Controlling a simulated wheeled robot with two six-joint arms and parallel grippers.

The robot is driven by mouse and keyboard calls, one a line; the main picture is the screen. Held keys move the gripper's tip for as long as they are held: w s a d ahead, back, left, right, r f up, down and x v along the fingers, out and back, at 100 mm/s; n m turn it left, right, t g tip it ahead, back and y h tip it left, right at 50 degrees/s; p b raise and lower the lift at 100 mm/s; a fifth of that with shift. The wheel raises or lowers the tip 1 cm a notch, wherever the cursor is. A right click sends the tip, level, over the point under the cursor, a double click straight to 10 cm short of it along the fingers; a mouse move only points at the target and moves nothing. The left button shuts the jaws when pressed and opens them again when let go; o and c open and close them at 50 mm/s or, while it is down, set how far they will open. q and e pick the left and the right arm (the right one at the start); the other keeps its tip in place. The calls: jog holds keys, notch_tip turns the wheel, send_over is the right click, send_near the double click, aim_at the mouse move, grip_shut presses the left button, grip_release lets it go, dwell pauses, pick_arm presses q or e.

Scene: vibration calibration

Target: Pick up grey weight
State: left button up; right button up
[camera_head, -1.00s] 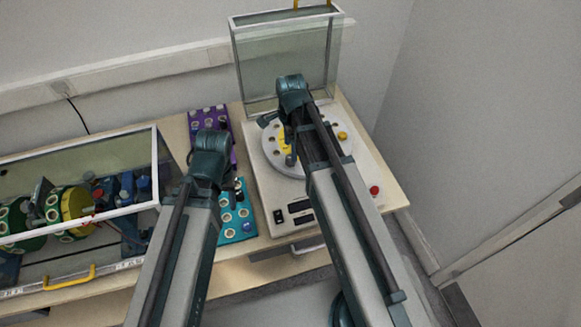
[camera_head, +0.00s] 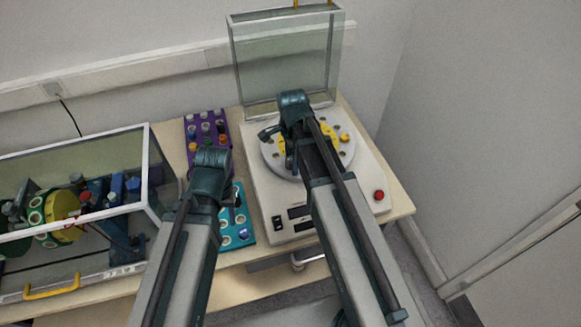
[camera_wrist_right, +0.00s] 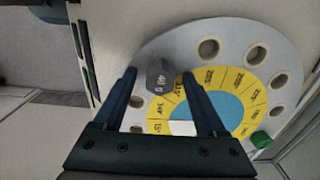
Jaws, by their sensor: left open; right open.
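A dark grey hexagonal weight marked 40 g (camera_wrist_right: 160,77) stands on the light grey round disc (camera_wrist_right: 228,33) in the right wrist view. My right gripper (camera_wrist_right: 160,76) is open with one finger on either side of the weight; I cannot tell whether they touch it. In the head view my right gripper (camera_head: 279,146) is over the left part of the disc, and the weight cannot be made out there. My left gripper (camera_head: 232,205) is open over the teal weight rack, partly hidden by its own wrist.
The disc sits on a white machine (camera_head: 271,210) with a red button (camera_head: 379,195) and a raised glass cover (camera_head: 285,60). A purple rack (camera_head: 189,130) and a teal rack (camera_head: 246,238) stand left of it. A glass case (camera_head: 150,165) is further left. A green weight (camera_wrist_right: 261,139) sits on the disc.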

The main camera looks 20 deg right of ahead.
jog(key=shift+r, duration=0.1)
grip_shut()
pick_arm(q)
jog(key=shift+r, duration=0.15)
